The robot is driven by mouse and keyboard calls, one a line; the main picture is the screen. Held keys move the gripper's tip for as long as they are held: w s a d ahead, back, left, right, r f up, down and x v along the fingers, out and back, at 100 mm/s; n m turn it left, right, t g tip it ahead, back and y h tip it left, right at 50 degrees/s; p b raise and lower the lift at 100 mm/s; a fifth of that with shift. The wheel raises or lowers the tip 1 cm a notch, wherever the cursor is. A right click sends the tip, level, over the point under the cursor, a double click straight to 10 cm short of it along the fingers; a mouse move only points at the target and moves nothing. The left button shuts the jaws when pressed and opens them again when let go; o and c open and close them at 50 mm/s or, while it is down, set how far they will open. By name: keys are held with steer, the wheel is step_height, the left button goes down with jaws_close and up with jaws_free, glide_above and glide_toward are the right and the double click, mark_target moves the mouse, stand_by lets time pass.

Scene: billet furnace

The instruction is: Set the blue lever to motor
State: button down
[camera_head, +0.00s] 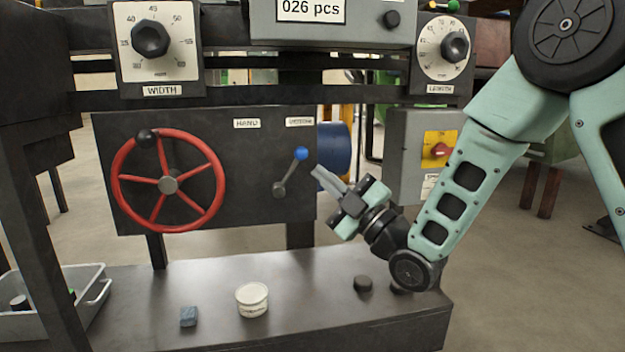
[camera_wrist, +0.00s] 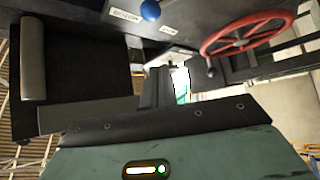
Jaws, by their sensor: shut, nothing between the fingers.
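The blue lever has a blue ball knob (camera_head: 301,153) on a grey rod. It pivots on the dark panel and leans up and to the right. Its knob is below the right-hand label (camera_head: 300,122), whose small lettering is hard to read; the HAND label (camera_head: 247,123) is farther left. My gripper (camera_head: 317,172) is shut and empty. Its fingertips are just right of and slightly below the knob, apparently close to it; contact cannot be told. In the wrist view the knob (camera_wrist: 150,10) is at the top edge, beyond my fingers (camera_wrist: 158,82).
A red handwheel (camera_head: 168,183) is left of the lever. Width (camera_head: 151,40) and length (camera_head: 454,47) dials are above. A grey box with a red switch (camera_head: 440,150) stands behind my arm.

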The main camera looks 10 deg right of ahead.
steer(key=s+a+f+m+g+h+p, duration=0.4)
steer(key=s+a+m+g+h+p, duration=0.2)
steer(key=s+g+h, duration=0.2)
steer(key=s+d+m+g+h+p, duration=0.3)
steer(key=s+d+g, duration=0.15)
steer(key=s, duration=0.75)
steer(key=s+d+m+g+h+p, duration=0.35)
steer(key=s+g, duration=0.25)
steer(key=s, duration=0.7)
step_height(320, 180, up, 38)
steer(key=p, duration=3.7)
steer(key=shift+w+a+t, duration=0.15)
steer(key=shift+w+t, duration=0.2)
steer(key=shift+w, duration=0.1)
